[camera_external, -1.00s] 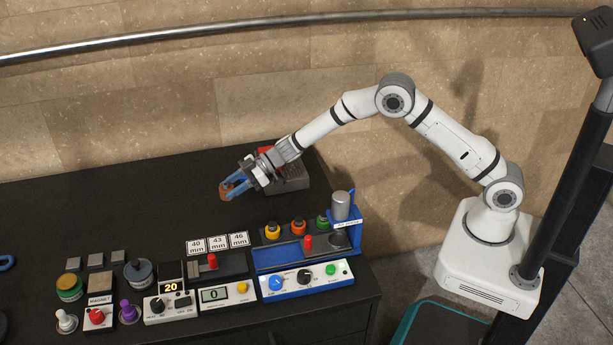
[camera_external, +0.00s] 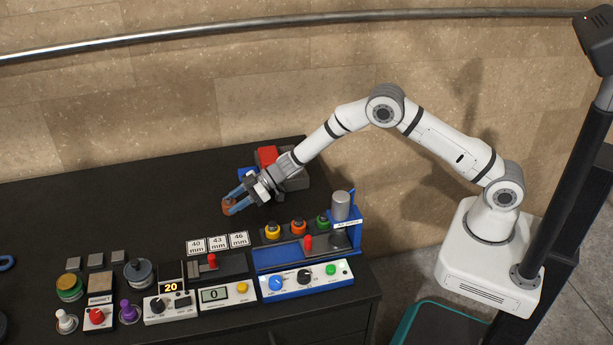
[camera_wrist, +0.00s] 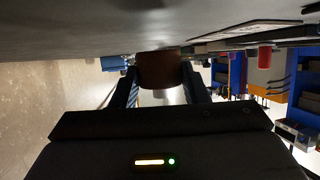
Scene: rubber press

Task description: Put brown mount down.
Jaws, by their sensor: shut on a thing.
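The brown mount (camera_external: 229,206) is a small cylinder between the blue fingers of my gripper (camera_external: 235,201). My gripper is shut on it, low over the black bench top, left of the red and grey block and behind the size labels. In the wrist view the mount (camera_wrist: 160,69) sits between the two fingertips, close to the bench surface, which fills the top of that picture. I cannot tell for sure whether its bottom touches the bench.
The black bench (camera_external: 110,215) is clear around and left of the mount. A red and grey device (camera_external: 292,172) stands behind my wrist. The blue press station (camera_external: 300,252) with coloured knobs is at front right. Size labels (camera_external: 218,243) and control boxes (camera_external: 228,293) line the front.

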